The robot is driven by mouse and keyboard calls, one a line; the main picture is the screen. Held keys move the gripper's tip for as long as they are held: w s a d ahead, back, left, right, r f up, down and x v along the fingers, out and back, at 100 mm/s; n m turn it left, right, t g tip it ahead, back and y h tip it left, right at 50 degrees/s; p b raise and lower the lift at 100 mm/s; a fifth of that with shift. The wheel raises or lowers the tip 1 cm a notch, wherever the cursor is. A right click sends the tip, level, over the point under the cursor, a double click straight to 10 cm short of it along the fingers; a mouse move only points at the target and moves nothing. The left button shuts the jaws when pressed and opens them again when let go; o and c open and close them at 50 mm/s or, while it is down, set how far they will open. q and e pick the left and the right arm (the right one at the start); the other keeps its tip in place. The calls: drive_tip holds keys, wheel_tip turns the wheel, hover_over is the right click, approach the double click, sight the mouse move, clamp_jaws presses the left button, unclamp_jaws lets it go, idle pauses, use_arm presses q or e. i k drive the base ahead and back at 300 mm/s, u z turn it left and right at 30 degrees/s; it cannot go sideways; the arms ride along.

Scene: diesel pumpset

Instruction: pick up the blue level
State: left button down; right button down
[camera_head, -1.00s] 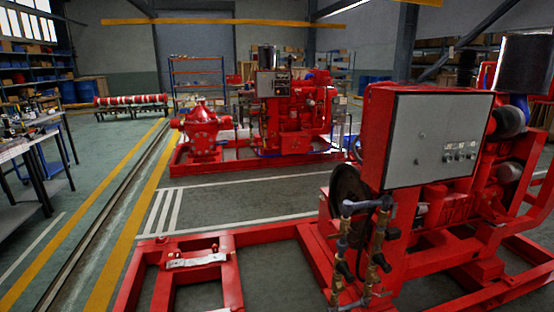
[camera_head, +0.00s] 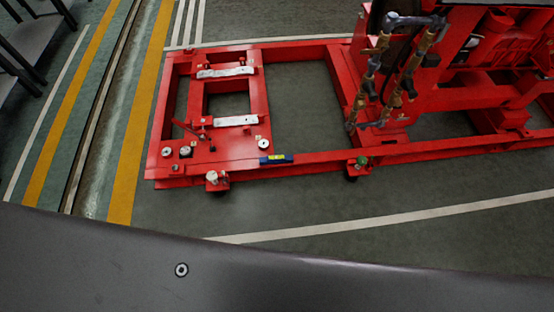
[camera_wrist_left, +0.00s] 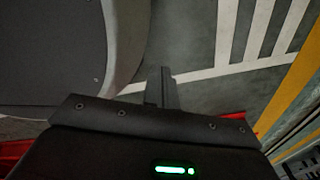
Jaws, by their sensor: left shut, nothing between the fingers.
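The blue level (camera_head: 276,158) is small, with a yellow-green middle. In the head view it lies on the near rail of the red base frame (camera_head: 213,152), close to the frame's inner corner. My left gripper (camera_wrist_left: 167,75) shows only in the left wrist view. Its fingers are together with nothing between them, above the grey floor and apart from the level. The level is not visible in the wrist view. My right gripper is in neither view.
A round washer-like part (camera_head: 264,144) sits just left of the level. Several small fittings (camera_head: 185,151) lie on the frame's left end. The red engine unit (camera_head: 470,75) with brass pipes (camera_head: 383,70) rises at right. Grey floor (camera_head: 350,205) in front of the frame is clear.

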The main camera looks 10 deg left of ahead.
sight(283, 158)
drive_tip(key=u, duration=0.85)
drive_tip(key=i, duration=1)
drive_tip(key=z, duration=2.2)
